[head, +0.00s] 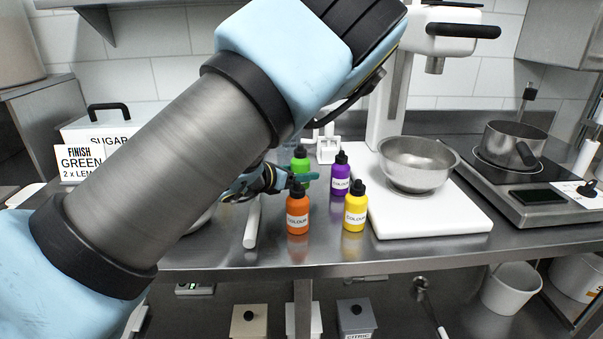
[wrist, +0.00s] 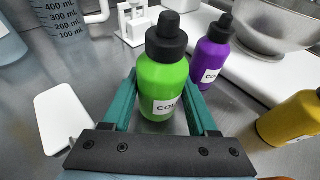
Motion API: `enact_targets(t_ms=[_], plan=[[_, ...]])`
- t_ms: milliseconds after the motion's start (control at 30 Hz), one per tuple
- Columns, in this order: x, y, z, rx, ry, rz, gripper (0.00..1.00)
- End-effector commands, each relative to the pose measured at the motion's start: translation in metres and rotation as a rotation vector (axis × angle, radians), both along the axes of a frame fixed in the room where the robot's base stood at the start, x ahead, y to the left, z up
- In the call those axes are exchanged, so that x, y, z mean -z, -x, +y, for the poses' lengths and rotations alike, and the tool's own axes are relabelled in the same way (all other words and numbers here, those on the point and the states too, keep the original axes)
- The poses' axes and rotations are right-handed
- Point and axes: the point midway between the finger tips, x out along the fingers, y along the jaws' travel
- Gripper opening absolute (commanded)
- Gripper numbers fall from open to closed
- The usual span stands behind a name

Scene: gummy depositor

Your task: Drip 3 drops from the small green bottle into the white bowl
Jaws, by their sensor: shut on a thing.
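The small green bottle (wrist: 163,85) with a black cap stands upright between the two teal fingers of my gripper (wrist: 163,100) in the wrist view. No white bowl is clearly visible. A rounded rim (head: 203,217) shows partly behind my arm, too hidden to identify.
Orange (head: 298,214), yellow (head: 355,210) and purple (head: 340,178) bottles stand close by. A metal bowl (head: 418,165) sits on a white stand base (head: 440,212) to the right. A pan (head: 515,145) stands on a hob. A clear measuring beaker (wrist: 65,18) is at the back left.

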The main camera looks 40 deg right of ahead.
Motion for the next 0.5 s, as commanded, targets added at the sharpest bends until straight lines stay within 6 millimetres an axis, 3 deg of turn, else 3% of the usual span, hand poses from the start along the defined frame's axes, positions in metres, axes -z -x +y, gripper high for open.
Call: enact_targets(t_ms=[500], plan=[[-0.053,0.0,0.0,-0.001,0.0,0.0,0.0]])
